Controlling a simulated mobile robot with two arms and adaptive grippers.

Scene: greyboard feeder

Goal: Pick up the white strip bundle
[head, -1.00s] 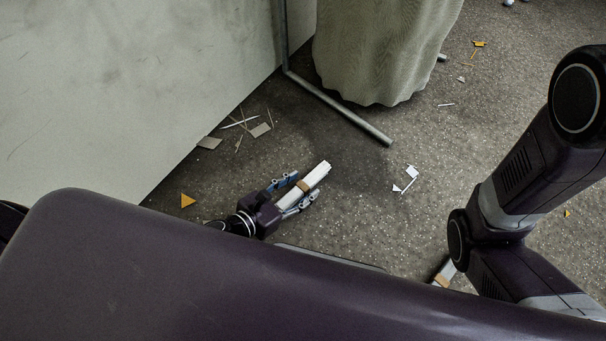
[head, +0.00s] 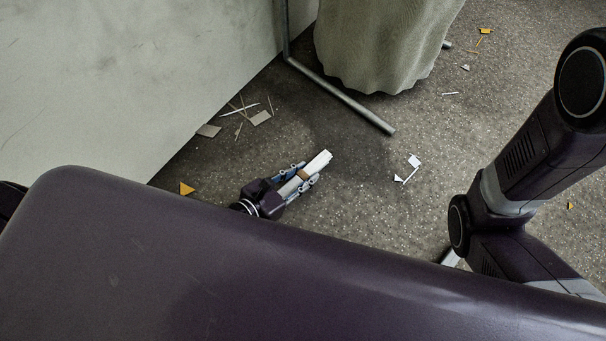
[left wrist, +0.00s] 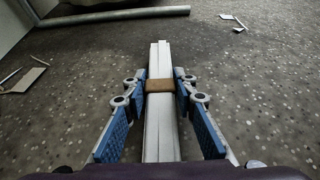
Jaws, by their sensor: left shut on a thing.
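The white strip bundle (head: 318,161) is a long white stack with a brown band around its middle. In the head view it points up and to the right, just above or on the grey floor; I cannot tell which. My left gripper (head: 307,172) is shut on it, one finger on each side. In the left wrist view the bundle (left wrist: 160,130) runs lengthwise between the blue-padded fingers of the left gripper (left wrist: 160,82), with the tips at the band. Its near end is hidden by the gripper body. My right gripper is not in view.
Another white piece (head: 450,258) shows partly behind my right arm. Scraps (head: 412,166), an orange triangle (head: 187,188) and grey offcuts (head: 260,117) lie about. A metal floor bar (head: 345,98), a draped cloth (head: 380,45) and a pale panel (head: 110,70) stand behind. Floor right of the bundle is mostly clear.

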